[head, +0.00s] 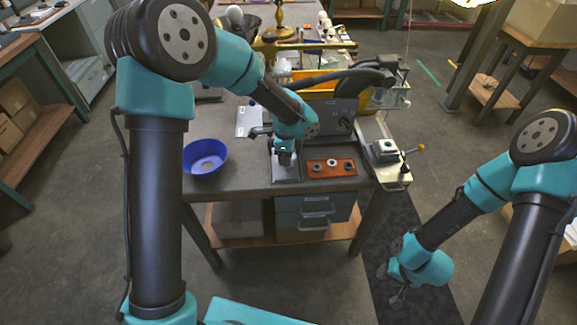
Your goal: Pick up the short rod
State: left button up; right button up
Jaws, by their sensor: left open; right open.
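I cannot make out the short rod in the head view; it may be too small or hidden by my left arm. My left gripper (285,158) points down at the front of the workbench, close above a pale grey plate (287,177). Its fingers are small and dark here, open, and I see nothing held between them. My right gripper (396,296) hangs low at the right, over the dark floor mat and well away from the bench. It is open and empty.
A blue bowl (205,171) stands left of my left gripper. A red-orange tray (331,174) with several small round parts lies to its right. A grey machine (341,108) stands behind, and a clamp fixture (386,150) sits at the bench's right end.

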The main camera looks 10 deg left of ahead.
pick_arm(q)
jog(key=shift+d+f, duration=0.15)
jog(key=shift+f, duration=1.15)
jog(key=shift+d+f, duration=0.15)
jog(key=shift+f, duration=1.15)
jog(key=shift+c, duration=0.3)
jog(key=c, duration=0.6)
jog(key=shift+r, duration=0.15)
jog(key=shift+c, duration=0.2)
jog(key=shift+w+r, duration=0.1)
jog(key=shift+r, duration=1.65)
jog(key=s+d+r, duration=0.1)
jog(key=s+d, duration=0.3)
jog(key=s, duration=1.1)
jog(key=shift+s+r, duration=0.15)
jog(key=shift+s, duration=0.15)
